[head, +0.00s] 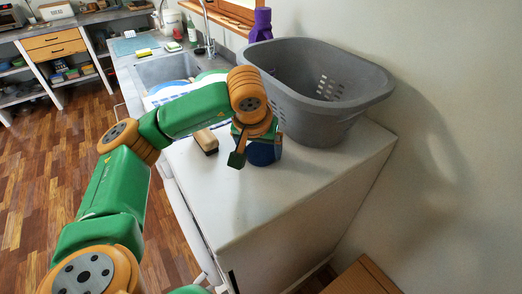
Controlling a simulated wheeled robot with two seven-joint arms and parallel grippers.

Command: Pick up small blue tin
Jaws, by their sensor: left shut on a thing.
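The small blue tin (264,154) is at the white counter top, below my left gripper (258,142). My left gripper points down over the tin, with its fingers on either side, and is shut on it. The gripper and wrist hide the tin's upper part. I cannot tell whether the tin touches the counter or is slightly above it. My right gripper is not in view.
A large grey basket (325,95) stands just right of and behind the tin. A wooden brush (206,141) lies to its left. A sink (170,69) is farther back. The front of the white counter (270,205) is clear.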

